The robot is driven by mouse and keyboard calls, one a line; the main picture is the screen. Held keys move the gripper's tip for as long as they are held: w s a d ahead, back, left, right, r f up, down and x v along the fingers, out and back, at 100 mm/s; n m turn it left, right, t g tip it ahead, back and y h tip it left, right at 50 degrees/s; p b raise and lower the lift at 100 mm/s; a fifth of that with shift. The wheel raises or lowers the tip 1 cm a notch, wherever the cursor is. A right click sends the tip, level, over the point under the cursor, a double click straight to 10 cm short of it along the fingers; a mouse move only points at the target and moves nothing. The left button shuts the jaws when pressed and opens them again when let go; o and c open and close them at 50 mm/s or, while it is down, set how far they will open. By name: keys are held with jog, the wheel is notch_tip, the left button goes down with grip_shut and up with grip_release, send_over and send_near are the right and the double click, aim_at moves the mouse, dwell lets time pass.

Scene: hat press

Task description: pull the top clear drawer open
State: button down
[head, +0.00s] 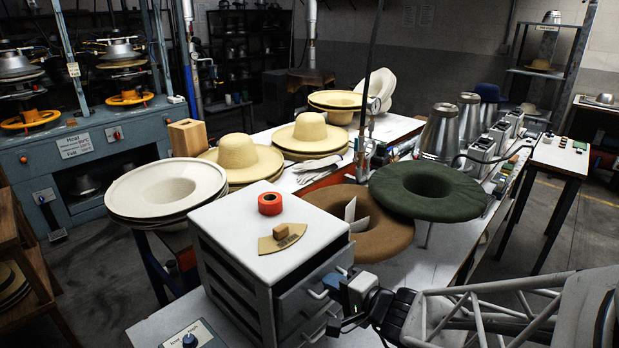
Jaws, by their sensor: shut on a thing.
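A small drawer cabinet (268,238) with a white top stands on the near end of the work table. Its drawer fronts face right, toward my arm. The top drawer (300,292) looks grey and see-through, and has a pale handle (318,295). My gripper (338,284) is at the upper right of this drawer front, shut on the handle. The fingertips are small and dark here, so the exact grip is hard to see. I cannot tell any clear gap between the top drawer and the cabinet.
A brown hat (375,245) and a green hat (428,190) are behind my gripper. A control box (193,336) stands in front of the cabinet.

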jog(key=f+v, duration=0.2)
jog(key=v, duration=1)
jog(key=shift+s+d+f, duration=0.15)
jog(key=shift+s+d, duration=0.1)
jog(key=shift+d, duration=0.15)
dwell(0.3)
jog(key=c, duration=1.5)
grip_release()
jog(key=shift+a+f, duration=0.1)
jog(key=shift+a, duration=0.1)
